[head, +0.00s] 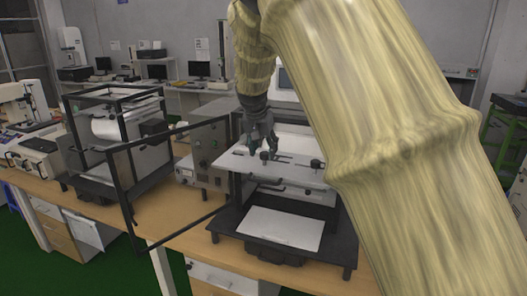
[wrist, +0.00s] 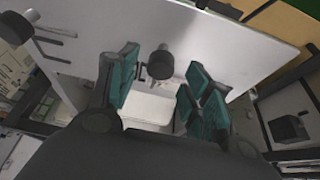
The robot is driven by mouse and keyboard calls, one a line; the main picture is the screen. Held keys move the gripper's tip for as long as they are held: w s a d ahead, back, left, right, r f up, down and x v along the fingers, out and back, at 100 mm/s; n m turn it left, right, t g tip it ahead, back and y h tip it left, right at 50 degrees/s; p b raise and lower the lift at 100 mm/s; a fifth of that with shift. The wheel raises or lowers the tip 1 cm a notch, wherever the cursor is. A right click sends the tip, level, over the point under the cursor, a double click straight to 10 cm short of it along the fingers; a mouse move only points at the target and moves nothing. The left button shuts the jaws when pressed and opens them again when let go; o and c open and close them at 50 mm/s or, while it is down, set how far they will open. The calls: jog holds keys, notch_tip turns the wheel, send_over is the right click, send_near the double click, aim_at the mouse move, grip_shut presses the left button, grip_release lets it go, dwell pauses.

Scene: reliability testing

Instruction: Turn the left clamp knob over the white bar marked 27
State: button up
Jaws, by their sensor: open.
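A white bar (head: 238,160) lies across the front of the test machine on the bench; no number is legible on it. A dark left clamp knob (head: 264,156) stands on it just below my gripper (head: 262,142). A second dark knob (head: 316,163) stands at the right of the bar. My gripper is open and points down. In the wrist view the left knob (wrist: 160,64) appears between the two teal fingers of my gripper (wrist: 162,60), with a gap on either side. I cannot tell how far down the fingers reach along the knob.
An open black-framed door (head: 122,198) swings out at the left of the machine. A control box (head: 206,155) with knobs stands behind it. A white plate (head: 280,228) lies on the black base below the bar. Another framed machine (head: 112,140) stands further left on the bench.

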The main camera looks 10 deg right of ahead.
jog(key=v, duration=1)
jog(key=shift+s+r, duration=0.2)
jog(key=shift+r, duration=0.1)
